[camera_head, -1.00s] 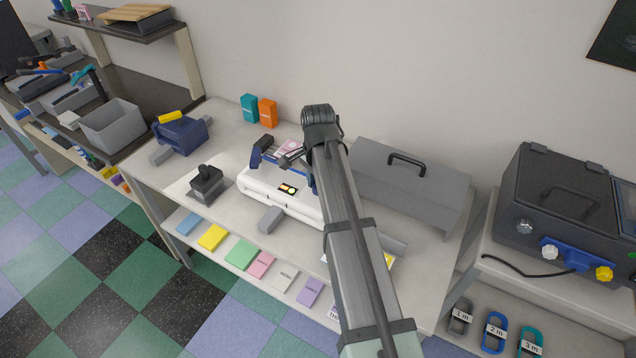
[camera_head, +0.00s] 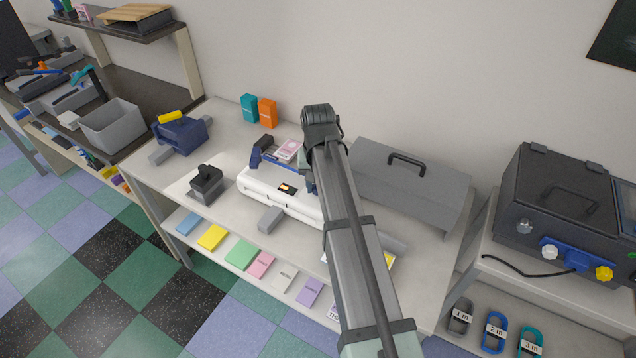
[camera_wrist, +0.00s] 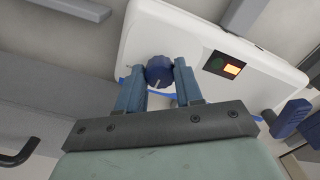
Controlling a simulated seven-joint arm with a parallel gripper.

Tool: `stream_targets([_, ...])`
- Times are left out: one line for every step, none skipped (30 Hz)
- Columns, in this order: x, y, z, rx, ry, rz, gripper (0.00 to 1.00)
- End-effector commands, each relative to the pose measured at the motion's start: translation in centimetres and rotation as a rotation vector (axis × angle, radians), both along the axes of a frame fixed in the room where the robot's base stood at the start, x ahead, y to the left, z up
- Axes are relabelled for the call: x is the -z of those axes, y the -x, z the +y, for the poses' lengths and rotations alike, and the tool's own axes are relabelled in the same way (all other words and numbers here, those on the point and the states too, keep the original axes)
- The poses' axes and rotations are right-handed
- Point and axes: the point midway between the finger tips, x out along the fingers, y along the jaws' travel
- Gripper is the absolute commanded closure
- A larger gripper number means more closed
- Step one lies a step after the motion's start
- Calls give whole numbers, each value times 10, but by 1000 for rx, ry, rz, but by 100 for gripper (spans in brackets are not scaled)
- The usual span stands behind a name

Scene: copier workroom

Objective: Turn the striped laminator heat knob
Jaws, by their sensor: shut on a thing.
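The white laminator (camera_head: 262,187) lies on the workbench in the head view, its right part hidden behind my arm. It also fills the upper part of the wrist view (camera_wrist: 205,75). A round dark-blue knob (camera_wrist: 160,72) with a pale stripe sits on its face. My gripper (camera_wrist: 157,72) has its two blue fingers on either side of this knob, shut on it. A dark panel (camera_wrist: 223,65) beside the knob shows a lit orange patch and a dim green one. The knob is hidden in the head view.
A grey case (camera_head: 410,185) with a black handle stands close to the right of my arm. A black-and-grey stamp-like block (camera_head: 206,184) and a blue device (camera_head: 181,135) stand to the left.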

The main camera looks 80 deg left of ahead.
Motion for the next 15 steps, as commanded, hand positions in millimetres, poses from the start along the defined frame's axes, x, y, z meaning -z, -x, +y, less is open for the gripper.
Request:
stream_targets([0, 0, 0, -45, 0, 0, 95])
stream_targets([0, 0, 0, -73, 0, 0, 95])
stream_targets([0, 0, 0, -111, 0, 0, 95])
stream_targets([0, 0, 0, -140, 0, 0, 95])
stream_targets([0, 0, 0, -168, 0, 0, 95])
stream_targets([0, 0, 0, -206, 0, 0, 95])
stream_targets([0, 0, 0, -235, 0, 0, 95])
stream_targets([0, 0, 0, -263, 0, 0, 95])
stream_targets([0, 0, 0, -301, 0, 0, 95])
stream_targets([0, 0, 0, -330, 0, 0, 95])
stream_targets([0, 0, 0, -358, 0, 0, 95])
stream_targets([0, 0, 0, -396, 0, 0, 95])
stream_targets([0, 0, 0, -425, 0, 0, 95])
stream_targets([0, 0, 0, -453, 0, 0, 95])
stream_targets([0, 0, 0, -491, 0, 0, 95])
